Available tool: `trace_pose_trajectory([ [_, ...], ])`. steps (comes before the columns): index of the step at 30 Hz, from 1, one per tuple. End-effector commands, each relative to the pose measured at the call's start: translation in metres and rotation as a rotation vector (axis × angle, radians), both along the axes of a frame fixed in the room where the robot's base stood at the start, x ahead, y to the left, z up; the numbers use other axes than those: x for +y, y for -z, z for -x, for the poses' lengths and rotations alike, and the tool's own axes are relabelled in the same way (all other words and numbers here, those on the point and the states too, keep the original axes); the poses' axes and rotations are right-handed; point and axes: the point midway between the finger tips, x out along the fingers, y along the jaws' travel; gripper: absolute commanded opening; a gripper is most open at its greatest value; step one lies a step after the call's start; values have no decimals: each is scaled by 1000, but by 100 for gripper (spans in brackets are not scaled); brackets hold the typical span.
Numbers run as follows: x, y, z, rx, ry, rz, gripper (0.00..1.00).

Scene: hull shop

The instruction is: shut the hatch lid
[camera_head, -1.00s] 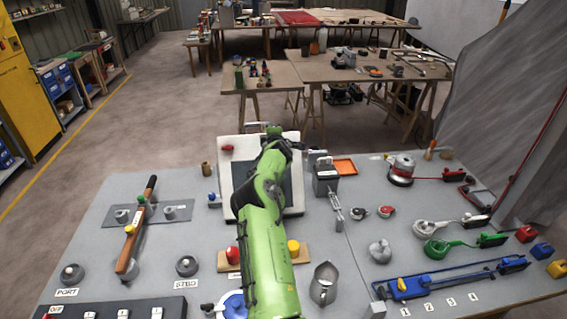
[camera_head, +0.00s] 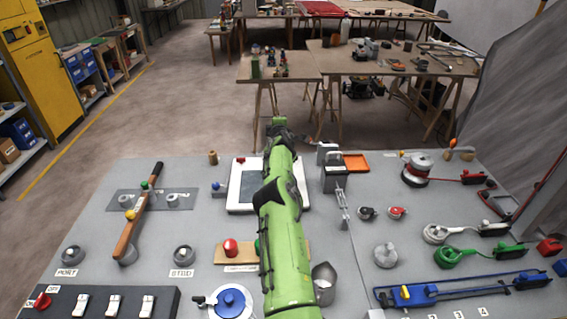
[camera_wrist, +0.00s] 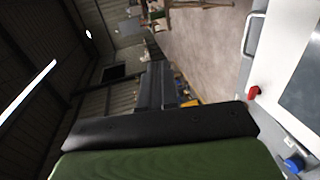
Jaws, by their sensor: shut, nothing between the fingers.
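The hatch lid (camera_head: 236,207) is a white-framed panel with a dark grey middle, near the back edge of the grey bench. It looks flat or nearly flat on the bench top; my arm hides its right part. A red knob (camera_head: 241,160) is at its back left corner. In the wrist view, the lid (camera_wrist: 279,72) shows at the right edge, with the red knob (camera_wrist: 253,92) beside it. My gripper (camera_head: 278,124) is shut and empty, past the lid's far edge and seemingly above it. Contact with the lid cannot be made out.
A blue knob (camera_head: 218,188) stands just left of the lid. A grey box with a chain (camera_head: 335,178) and an orange tray (camera_head: 356,162) are close on its right. A wooden lever (camera_head: 125,240) stands further left. Free floor lies behind the bench.

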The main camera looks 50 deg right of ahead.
Motion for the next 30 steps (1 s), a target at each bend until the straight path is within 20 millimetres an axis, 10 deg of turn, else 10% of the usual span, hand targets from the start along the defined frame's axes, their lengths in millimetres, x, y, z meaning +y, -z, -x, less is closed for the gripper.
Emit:
trace_pose_trajectory([
  [14, 14, -4, 11, 3, 0, 0, 0],
  [30, 78, -24, 68, -3, 1, -1, 0],
])
